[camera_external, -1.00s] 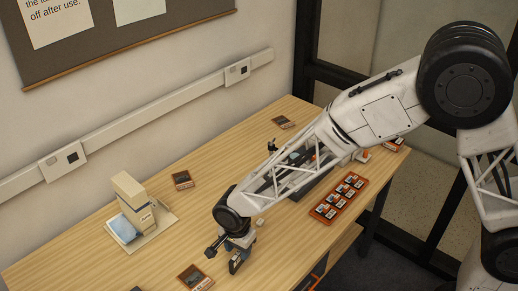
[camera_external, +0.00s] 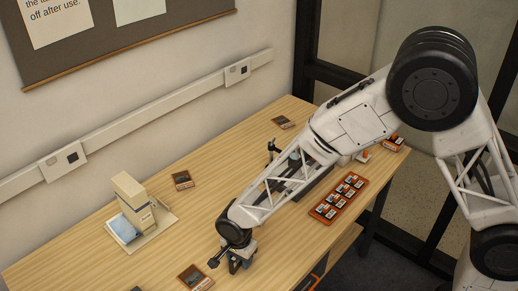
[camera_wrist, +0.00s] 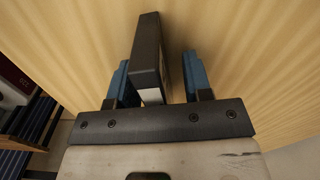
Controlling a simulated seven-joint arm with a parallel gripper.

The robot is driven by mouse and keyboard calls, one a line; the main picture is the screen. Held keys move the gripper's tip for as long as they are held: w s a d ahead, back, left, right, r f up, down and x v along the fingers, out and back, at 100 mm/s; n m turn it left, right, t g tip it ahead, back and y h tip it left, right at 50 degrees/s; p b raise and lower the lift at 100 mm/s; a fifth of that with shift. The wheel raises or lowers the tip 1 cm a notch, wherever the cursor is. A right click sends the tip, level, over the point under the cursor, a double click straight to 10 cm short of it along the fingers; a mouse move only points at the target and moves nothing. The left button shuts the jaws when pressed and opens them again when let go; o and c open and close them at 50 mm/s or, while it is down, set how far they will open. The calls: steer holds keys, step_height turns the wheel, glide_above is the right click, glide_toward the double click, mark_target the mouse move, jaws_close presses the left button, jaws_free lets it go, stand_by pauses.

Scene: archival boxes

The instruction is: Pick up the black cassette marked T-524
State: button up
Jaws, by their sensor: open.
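A black cassette (camera_wrist: 148,50) stands on edge on the wooden table in the wrist view, with a strip of pale label low on its side. Any marking on it cannot be read. My gripper (camera_wrist: 157,62) is open, with one blue finger on each side of the cassette. The cassette lies nearer the left finger, and a gap shows on the right. In the external view my gripper (camera_external: 239,262) is low over the table's front part. It hides most of the cassette there.
Dark cases with orange-brown edges lie on the table, one (camera_external: 195,277) just left of my gripper. An orange tray (camera_external: 322,216) of several cassettes sits to the right. A beige box (camera_external: 133,200) stands at the left on a board. Bare wood lies between.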

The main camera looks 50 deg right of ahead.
steer(key=shift+c, duration=0.2)
jaws_close()
steer(key=shift+r, duration=0.2)
steer(key=shift+r, duration=1.4)
steer(key=shift+s+r, duration=0.2)
steer(key=shift+s, duration=0.1)
steer(key=s+d, duration=0.1)
steer(key=s, duration=0.4)
steer(key=s+d+r, duration=0.1)
steer(key=s, duration=0.4)
steer(key=s+d, duration=0.2)
steer(key=s, duration=0.3)
steer(key=shift+r, duration=0.2)
